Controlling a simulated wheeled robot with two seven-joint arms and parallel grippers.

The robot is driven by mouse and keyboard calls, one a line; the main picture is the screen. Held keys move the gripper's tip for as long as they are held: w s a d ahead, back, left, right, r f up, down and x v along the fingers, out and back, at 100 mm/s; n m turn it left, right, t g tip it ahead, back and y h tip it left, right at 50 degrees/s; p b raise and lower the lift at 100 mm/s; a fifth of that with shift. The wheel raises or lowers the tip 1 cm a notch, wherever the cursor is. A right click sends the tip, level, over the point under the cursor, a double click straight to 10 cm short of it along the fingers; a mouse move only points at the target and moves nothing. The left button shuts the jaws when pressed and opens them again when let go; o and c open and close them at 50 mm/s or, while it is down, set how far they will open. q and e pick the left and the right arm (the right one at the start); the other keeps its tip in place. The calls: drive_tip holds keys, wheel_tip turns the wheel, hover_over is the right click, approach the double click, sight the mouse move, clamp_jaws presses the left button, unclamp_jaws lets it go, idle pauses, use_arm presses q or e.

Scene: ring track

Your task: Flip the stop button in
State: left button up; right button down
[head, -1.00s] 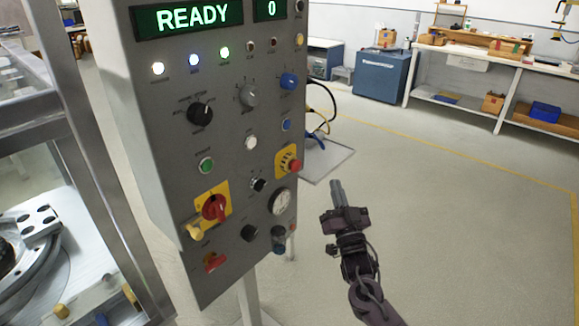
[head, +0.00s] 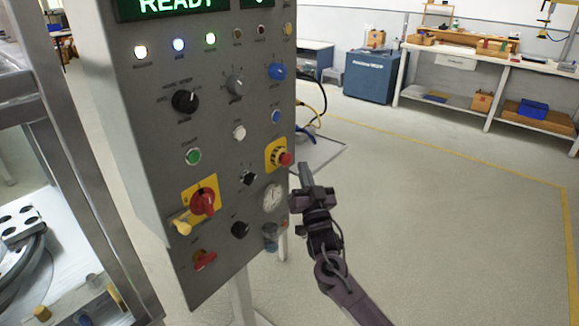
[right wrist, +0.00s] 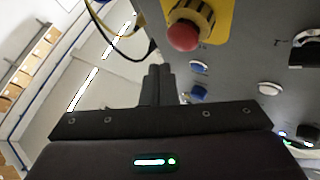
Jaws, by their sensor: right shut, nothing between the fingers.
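The stop button is a red mushroom knob (head: 286,158) on a yellow plate (head: 272,150), on the right part of the grey control panel (head: 150,110). In the right wrist view its red cap (right wrist: 183,37) is just beyond and slightly right of my fingertips, over the yellow plate (right wrist: 212,15). My right gripper (head: 304,168) is shut and empty. Its fingers (right wrist: 160,72) point up beside the button's right side in the head view; they look apart from the cap, though the exact gap is hard to tell. My left gripper is not in view.
Yellow and blue cables (head: 315,115) hang behind the panel. The floor to the right (head: 450,220) is clear.

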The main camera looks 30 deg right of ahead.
sight(292, 157)
drive_tip(key=shift+w+a, duration=0.25)
drive_tip(key=shift+w, duration=0.35)
idle(1.5)
drive_tip(key=shift+w+b, duration=0.15)
drive_tip(key=shift+b, duration=0.15)
drive_tip(key=shift+w+a, duration=0.15)
drive_tip(key=shift+w, duration=0.1)
drive_tip(key=shift+w+a+b, duration=0.2)
drive_tip(key=shift+w+b, duration=0.15)
drive_tip(key=shift+w, duration=0.1)
idle(0.7)
drive_tip(key=shift+s+r, duration=0.1)
drive_tip(key=shift+s+d+p, duration=0.35)
drive_tip(key=shift+s+p, duration=0.15)
drive_tip(key=shift+s, duration=0.25)
